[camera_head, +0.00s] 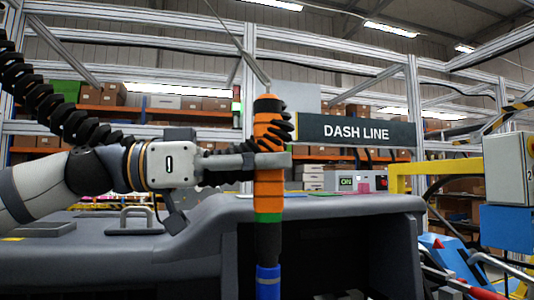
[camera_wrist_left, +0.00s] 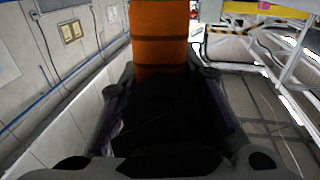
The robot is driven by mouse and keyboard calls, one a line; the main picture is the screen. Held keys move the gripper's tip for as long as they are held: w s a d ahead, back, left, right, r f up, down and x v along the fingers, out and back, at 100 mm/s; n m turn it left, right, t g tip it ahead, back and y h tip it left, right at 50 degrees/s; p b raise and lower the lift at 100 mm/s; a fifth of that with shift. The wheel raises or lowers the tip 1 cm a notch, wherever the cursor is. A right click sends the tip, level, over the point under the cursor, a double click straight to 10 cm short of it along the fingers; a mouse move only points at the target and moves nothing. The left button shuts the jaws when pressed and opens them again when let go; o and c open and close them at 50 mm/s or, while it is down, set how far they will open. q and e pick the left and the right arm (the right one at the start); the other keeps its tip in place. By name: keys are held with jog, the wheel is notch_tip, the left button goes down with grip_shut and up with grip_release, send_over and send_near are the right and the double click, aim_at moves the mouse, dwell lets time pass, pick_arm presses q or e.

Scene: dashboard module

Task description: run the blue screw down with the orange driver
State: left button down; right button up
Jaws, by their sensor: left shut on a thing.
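The orange driver (camera_head: 268,192) stands upright in front of the dash, with black bands, a green ring and a dark shaft below. My left gripper (camera_head: 272,160) comes in from the left and is shut around the driver's upper body. A blue piece (camera_head: 268,281) shows at the lower end of the shaft, near the bottom edge of the head view; I cannot tell whether it is the blue screw or a part of the driver. In the left wrist view the driver (camera_wrist_left: 160,40) fills the top middle between the fingers. My right gripper is not in view.
The grey dashboard (camera_head: 340,207) spans the middle, with a dark opening under its right part. A small panel with a green ON display (camera_head: 347,182) sits behind it. A yellow frame (camera_head: 395,180) and blue and red parts (camera_head: 440,250) stand to the right.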

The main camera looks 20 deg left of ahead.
aim_at(267, 201)
pick_arm(q)
jog(key=f, duration=0.1)
jog(key=f+b, duration=0.1)
jog(key=f, duration=0.1)
jog(key=shift+w+f, duration=0.2)
jog(key=shift+f, duration=0.05)
jog(key=shift+s+f+b, duration=0.1)
jog(key=shift+f+b, duration=0.25)
jog(key=shift+f, duration=0.35)
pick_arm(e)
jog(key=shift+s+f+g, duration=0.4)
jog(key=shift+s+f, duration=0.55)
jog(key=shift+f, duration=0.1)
pick_arm(q)
jog(key=shift+f+b, duration=0.6)
jog(key=shift+f, duration=0.85)
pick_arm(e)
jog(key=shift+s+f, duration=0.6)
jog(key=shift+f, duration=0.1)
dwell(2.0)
pick_arm(q)
jog(key=shift+d, duration=0.1)
